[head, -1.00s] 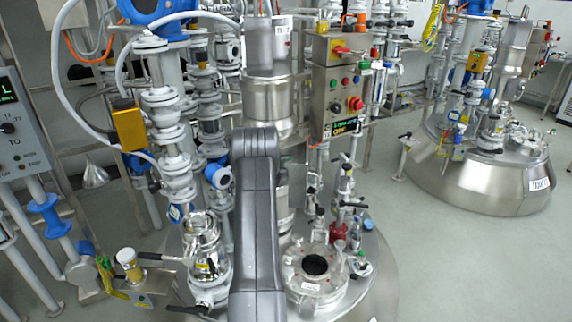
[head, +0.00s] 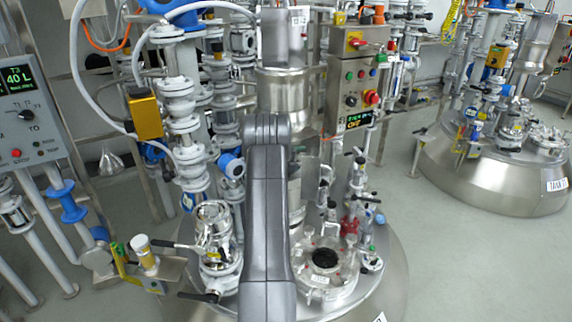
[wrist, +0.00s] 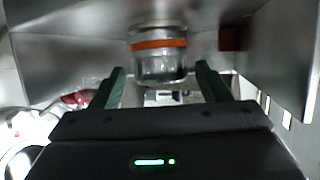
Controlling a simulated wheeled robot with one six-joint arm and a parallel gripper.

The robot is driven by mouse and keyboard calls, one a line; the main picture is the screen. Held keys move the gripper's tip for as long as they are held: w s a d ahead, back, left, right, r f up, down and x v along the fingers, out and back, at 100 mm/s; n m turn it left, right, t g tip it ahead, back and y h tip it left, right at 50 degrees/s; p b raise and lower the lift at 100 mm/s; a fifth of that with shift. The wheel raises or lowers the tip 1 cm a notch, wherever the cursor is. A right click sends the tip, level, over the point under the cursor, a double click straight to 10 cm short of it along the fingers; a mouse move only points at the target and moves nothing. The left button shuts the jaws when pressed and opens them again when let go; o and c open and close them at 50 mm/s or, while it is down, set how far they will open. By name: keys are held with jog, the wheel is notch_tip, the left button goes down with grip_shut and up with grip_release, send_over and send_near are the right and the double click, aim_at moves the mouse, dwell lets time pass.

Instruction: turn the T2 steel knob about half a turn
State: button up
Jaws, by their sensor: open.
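In the wrist view, a short steel cylinder with an orange band (wrist: 158,58) sits ahead, roughly midway between the fingers. It looks like a steel knob, but no T2 label is readable on it. My gripper (wrist: 159,82) is open, with one green finger on each side of the cylinder's lower end. I cannot tell whether either finger touches it. In the head view my grey arm stands in front of the vessel, and my gripper is hidden.
A switch box (head: 357,85) with coloured buttons stands right of my arm. A sight port (head: 325,262), valves and pipework crowd the near steel vessel. A panel (head: 30,100) reading 40 L is at the left. A second vessel (head: 490,180) stands at the right, with clear floor between.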

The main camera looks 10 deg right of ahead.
jog(key=b+v, duration=0.1)
jog(key=v, duration=1.1)
jog(key=shift+s+a+f+b, duration=0.1)
jog(key=shift+b, duration=0.25)
notch_tip(320, 180, down, 5)
jog(key=n+t+h+b, duration=0.2)
jog(key=t+h+b, duration=0.1)
jog(key=b, duration=0.9)
jog(key=x, duration=1.4)
jog(key=c, duration=1)
